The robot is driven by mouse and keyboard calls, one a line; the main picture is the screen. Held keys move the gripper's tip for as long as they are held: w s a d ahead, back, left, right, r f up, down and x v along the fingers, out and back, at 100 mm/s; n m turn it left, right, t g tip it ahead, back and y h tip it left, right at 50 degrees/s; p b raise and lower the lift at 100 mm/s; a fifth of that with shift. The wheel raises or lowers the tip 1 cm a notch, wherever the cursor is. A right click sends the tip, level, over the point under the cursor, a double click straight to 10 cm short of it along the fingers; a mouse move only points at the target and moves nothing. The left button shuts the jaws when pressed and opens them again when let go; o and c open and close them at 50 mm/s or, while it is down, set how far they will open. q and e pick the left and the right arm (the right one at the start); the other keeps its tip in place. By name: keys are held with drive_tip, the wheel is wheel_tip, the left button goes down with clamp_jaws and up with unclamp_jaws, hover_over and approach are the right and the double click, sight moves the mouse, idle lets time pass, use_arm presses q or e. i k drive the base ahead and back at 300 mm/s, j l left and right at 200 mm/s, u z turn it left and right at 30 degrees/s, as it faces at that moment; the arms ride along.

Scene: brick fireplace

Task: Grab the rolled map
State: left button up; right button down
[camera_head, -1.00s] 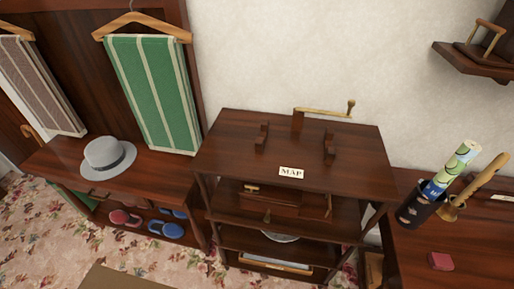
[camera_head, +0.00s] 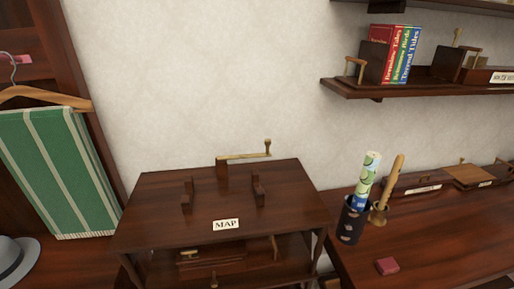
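The rolled map (camera_head: 367,176) is a pale roll with green and blue printing. It stands nearly upright, leaning slightly, in a dark cylindrical holder (camera_head: 350,222) on the desk at the right. Its lower end is hidden inside the holder. A dark wooden stand (camera_head: 160,227) in the middle carries a white label (camera_head: 226,224) reading MAP, with two small wooden brackets on its top. Neither of my grippers is in view.
A wooden stick stands in a brass cup (camera_head: 378,215) beside the holder. A small red block (camera_head: 387,266) lies on the desk (camera_head: 440,245). A wall shelf (camera_head: 430,90) with books hangs above. A grey hat (camera_head: 14,262) and a green striped towel (camera_head: 60,170) are at left.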

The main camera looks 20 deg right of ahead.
sight(372, 160)
drive_tip(key=z, duration=1.65)
drive_tip(key=i+l+u, duration=0.1)
drive_tip(key=l, duration=0.3)
drive_tip(key=i+l, duration=0.15)
drive_tip(key=l, duration=0.3)
drive_tip(key=i+l+u, duration=0.15)
drive_tip(key=l, duration=0.25)
drive_tip(key=i+l+u, duration=0.1)
drive_tip(key=l, duration=0.35)
